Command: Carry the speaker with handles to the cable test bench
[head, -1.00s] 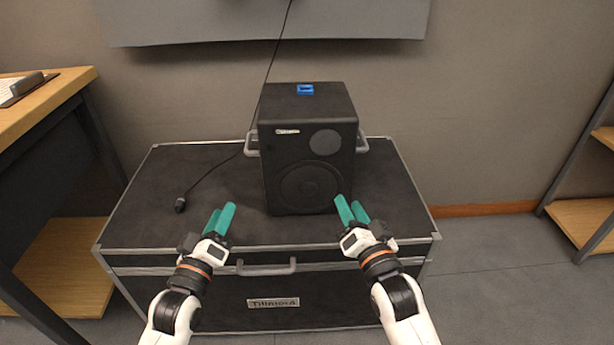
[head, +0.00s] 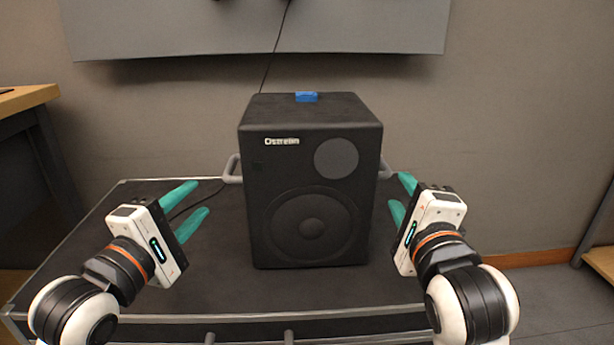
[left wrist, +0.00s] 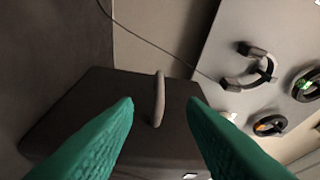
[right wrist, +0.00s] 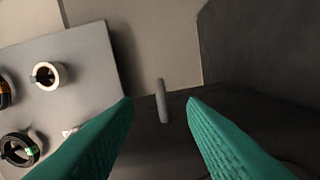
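The black speaker (head: 312,185) stands upright on a black flight case (head: 200,245), with a blue piece on its top. Its grey left handle (head: 232,168) and right handle (head: 385,170) stick out at its sides. My left gripper (head: 193,207) is open, left of the speaker and apart from it. In the left wrist view the left handle (left wrist: 159,98) lies ahead between the green fingers. My right gripper (head: 402,198) is open, close to the speaker's right side. In the right wrist view the right handle (right wrist: 162,101) lies ahead between the fingers. Both are empty.
A grey panel (head: 260,28) hangs on the wall behind; coiled cables (left wrist: 268,125) show on it in the left wrist view. A wooden-topped table (head: 28,98) stands at the left and a shelf (head: 600,260) at the right. A thin black cable runs behind the speaker.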

